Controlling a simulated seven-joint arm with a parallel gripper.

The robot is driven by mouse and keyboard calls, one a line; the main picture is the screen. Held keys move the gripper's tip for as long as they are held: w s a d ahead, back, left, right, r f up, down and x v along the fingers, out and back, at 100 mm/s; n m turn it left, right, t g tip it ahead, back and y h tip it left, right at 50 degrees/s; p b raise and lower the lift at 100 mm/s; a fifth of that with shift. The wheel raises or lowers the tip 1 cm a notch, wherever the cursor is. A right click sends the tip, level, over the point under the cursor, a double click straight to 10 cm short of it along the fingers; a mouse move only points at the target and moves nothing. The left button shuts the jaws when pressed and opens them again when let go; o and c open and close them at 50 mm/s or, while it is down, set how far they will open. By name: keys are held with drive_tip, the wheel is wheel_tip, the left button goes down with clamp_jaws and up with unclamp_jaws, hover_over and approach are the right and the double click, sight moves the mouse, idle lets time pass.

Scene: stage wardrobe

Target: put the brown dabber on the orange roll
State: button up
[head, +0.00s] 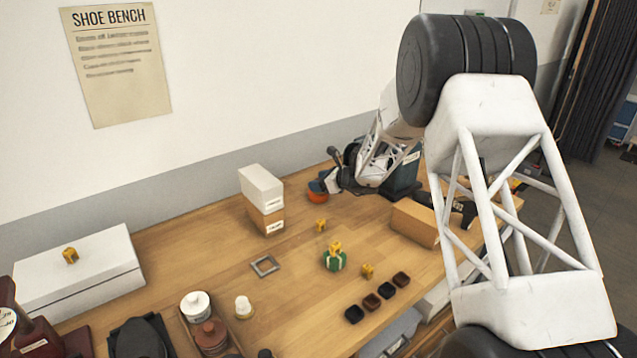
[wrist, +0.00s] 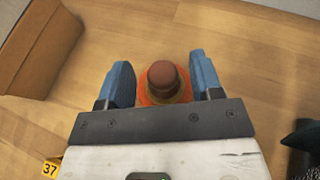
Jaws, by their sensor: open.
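The brown dabber (wrist: 163,76) shows from above in the wrist view, with a rounded top. It appears to stand on the orange roll (wrist: 148,99), whose rim shows around its base. My gripper (wrist: 161,72) is open, with one blue finger on each side of the dabber and a visible gap on both sides. In the head view the orange roll (head: 317,188) is at the back of the bench, right by my gripper (head: 323,178). The dabber is not clearly visible there.
A white box on a brown one (head: 262,200) stands left of my gripper. A cardboard box (head: 415,222) lies to the right. Yellow cubes (head: 320,224), a green round item (head: 334,262), a square frame (head: 264,266) and small dark dishes (head: 371,301) are nearer. Bare wood lies between them.

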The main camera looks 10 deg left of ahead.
drive_tip(key=v, duration=1.1)
drive_tip(key=shift+d+r, duration=0.15)
drive_tip(key=shift+r, duration=0.05)
drive_tip(key=shift+s, duration=0.1)
idle(0.4)
drive_tip(key=s+d+r+n+g+h, duration=0.2)
drive_tip(key=s+d+r+n, duration=0.35)
drive_tip(key=s, duration=0.75)
drive_tip(key=s+d+r+n+g+h, duration=0.2)
drive_tip(key=s+r+n, duration=0.55)
drive_tip(key=s, duration=0.65)
drive_tip(key=s+d+r+n+h, duration=0.1)
drive_tip(key=s+d+n+h, duration=0.2)
drive_tip(key=s, duration=0.7)
drive_tip(key=s+d+n+h, duration=0.2)
drive_tip(key=s+d, duration=0.4)
drive_tip(key=s, duration=0.4)
drive_tip(key=s+d+r+n+h, duration=0.1)
drive_tip(key=s+d+n+h, duration=0.2)
drive_tip(key=s, duration=0.8)
drive_tip(key=shift+d+r+n+t+h, duration=0.3)
drive_tip(key=shift+d+r+t, duration=0.1)
drive_tip(key=shift+d, duration=0.6)
drive_tip(key=shift+s, duration=0.15)
